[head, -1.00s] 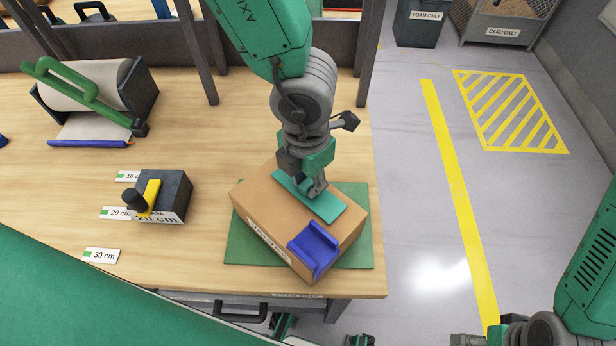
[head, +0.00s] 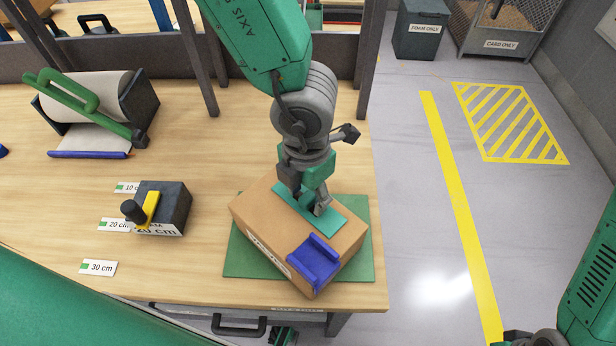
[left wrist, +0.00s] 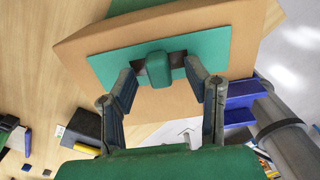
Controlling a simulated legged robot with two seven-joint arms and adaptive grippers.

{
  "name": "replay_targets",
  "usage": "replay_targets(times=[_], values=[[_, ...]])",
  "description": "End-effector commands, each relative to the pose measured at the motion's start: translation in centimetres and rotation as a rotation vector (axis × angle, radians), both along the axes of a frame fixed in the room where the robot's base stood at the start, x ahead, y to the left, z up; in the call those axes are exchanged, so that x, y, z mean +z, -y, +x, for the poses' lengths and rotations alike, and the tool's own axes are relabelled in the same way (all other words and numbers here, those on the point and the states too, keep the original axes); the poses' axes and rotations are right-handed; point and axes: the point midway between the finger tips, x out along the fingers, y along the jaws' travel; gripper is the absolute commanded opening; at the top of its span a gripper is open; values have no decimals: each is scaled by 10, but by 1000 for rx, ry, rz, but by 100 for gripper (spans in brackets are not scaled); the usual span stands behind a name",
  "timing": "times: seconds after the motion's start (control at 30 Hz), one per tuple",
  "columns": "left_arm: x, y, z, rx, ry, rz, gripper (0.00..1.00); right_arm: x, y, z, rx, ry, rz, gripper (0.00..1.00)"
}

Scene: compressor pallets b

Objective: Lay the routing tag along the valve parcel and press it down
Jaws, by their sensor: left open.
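The valve parcel, a brown carton (head: 255,214), lies turned at an angle on a green mat (head: 243,262). The routing tag, a flat teal strip (head: 331,220), lies on the parcel's top face. In the left wrist view the tag (left wrist: 108,66) has a raised green grip in its middle. My left gripper (head: 310,202) is just above the tag, pointing down. Its fingers (left wrist: 163,75) stand apart on either side of the grip, with gaps between. The fingers hide part of the tag in the head view.
A blue bracket (head: 314,260) sits on the parcel's near corner. A dark block with a yellow strip (head: 164,207) and length labels (head: 98,268) lie to the left. A paper roll dispenser (head: 92,105) stands behind. The bench's right edge is close beside the mat.

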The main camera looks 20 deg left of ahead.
Motion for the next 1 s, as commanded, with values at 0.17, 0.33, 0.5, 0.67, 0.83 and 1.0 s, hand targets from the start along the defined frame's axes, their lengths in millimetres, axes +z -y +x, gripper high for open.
replay_targets(times=[0.17, 0.33, 0.5, 0.67, 0.83, 1.0], values=[[31, 0, 1, 4, 3, -6, 43, 0, 0, 0, 0, 1, 0, 77], [69, 0, 2, 2, 4, -5, 43, 0, 0, 0, 0, 1, 0, 77], [97, 0, 2, 2, 2, -2, 43, 0, 0, 1, 0, 1, 0, 77], [111, 0, 2, 1, 0, -1, 43, 0, 0, 1, 0, 1, 0, 77], [114, 0, 2, 0, -1, 0, 43, 0, 0, 1, 0, 1, 0, 77], [114, 0, 2, 0, -1, 0, 43, -1, 0, 3, 0, -1, 0, 77]])
